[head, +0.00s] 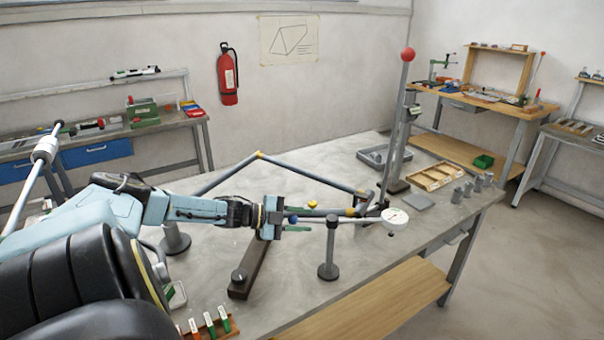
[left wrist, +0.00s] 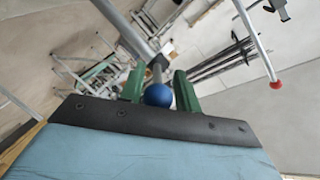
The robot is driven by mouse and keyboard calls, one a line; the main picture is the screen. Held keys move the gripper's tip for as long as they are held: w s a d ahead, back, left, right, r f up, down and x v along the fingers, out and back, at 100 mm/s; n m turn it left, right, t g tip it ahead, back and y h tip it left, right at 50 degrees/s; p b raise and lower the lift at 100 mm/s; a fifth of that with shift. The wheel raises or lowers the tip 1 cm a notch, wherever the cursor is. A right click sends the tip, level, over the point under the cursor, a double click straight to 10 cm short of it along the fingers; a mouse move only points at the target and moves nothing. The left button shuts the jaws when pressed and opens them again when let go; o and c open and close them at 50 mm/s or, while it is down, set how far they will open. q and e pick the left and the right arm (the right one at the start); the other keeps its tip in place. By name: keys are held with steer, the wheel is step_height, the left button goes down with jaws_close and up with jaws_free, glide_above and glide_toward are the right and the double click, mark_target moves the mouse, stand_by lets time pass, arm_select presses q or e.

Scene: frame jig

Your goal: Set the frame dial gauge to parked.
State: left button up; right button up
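The dial gauge (head: 396,219) has a round white face and sits at the right end of a thin rod near the frame's corner. The rod passes the top of a short grey post (head: 329,250) and ends at the left in a blue ball knob (head: 293,219). My left gripper (head: 298,220) is at this knob, with one green finger on each side and small gaps visible. In the left wrist view, the knob (left wrist: 158,95) is between the open green fingers (left wrist: 159,88). My right gripper is not in view.
A blue-grey bar frame (head: 305,171) lies behind my gripper. A tall lever with a red ball (head: 407,54) stands at its right. A wooden tray (head: 436,176) and grey cylinders (head: 467,189) are at the table's right. A dark bar (head: 248,270) lies below my gripper.

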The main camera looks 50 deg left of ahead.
arm_select(q)
steer(key=shift+s, duration=0.1)
steer(key=shift+s, duration=0.2)
steer(key=p+v, duration=0.3)
steer(key=v, duration=1)
steer(key=shift+p, duration=0.35)
steer(key=shift+w+a+r, duration=0.1)
steer(key=shift+w+r, duration=0.05)
steer(key=shift+w, duration=0.05)
